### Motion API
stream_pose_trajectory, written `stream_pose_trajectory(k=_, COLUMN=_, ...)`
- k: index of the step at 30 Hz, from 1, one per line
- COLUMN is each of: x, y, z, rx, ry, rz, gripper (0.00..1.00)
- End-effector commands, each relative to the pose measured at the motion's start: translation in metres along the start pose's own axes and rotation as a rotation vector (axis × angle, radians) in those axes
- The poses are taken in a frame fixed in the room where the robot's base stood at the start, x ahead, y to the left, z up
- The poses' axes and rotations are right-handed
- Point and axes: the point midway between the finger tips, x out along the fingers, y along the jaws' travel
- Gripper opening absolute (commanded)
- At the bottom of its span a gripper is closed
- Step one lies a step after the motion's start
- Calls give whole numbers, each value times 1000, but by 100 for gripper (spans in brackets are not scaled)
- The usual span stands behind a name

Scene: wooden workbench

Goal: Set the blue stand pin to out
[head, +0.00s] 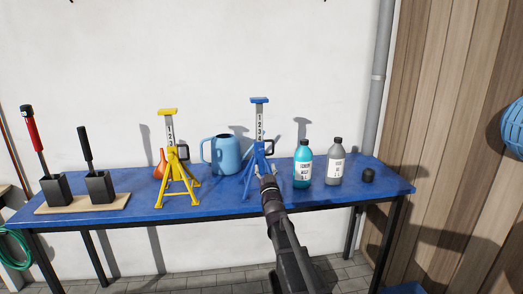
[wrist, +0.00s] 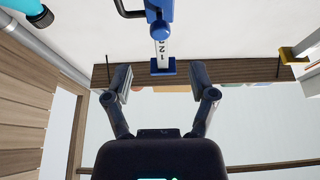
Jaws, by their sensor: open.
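The blue stand (head: 259,117) stands upright on the blue bench, with a numbered white post under a flat blue top. Its pin shows as a dark looped handle (head: 269,147) at the right of the collar. In the wrist view the blue stand (wrist: 160,12) appears upside down, and the dark pin handle (wrist: 128,12) is at the top edge, partly cut off. My gripper (head: 266,181) is in front of the stand's lower part and hides some of it. In the wrist view my gripper (wrist: 160,76) has its fingers wide apart, with nothing held; the pin is not between them.
A yellow stand (head: 168,130) with its own dark handle, an orange funnel (head: 159,165) and a blue watering can (head: 225,155) are to the left. A teal bottle (head: 303,168) stands close at the right, beside a grey bottle (head: 335,165) and a dark cap (head: 368,175).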

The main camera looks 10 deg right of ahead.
Motion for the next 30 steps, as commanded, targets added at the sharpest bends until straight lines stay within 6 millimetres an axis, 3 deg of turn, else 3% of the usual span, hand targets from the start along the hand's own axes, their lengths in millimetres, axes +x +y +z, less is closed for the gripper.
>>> stream_pose_trajectory(k=3, x=24, y=0, z=-2, rx=0, ry=0, rz=0, gripper=73)
stream_pose_trajectory(k=15, x=79, y=0, z=-1, rx=0, ry=0, rz=0, gripper=73)
stream_pose_trajectory(k=21, x=91, y=0, z=0, rx=0, ry=0, rz=0, gripper=73)
stream_pose_trajectory(k=30, x=92, y=-1, z=0, rx=0, ry=0, rz=-1, gripper=73)
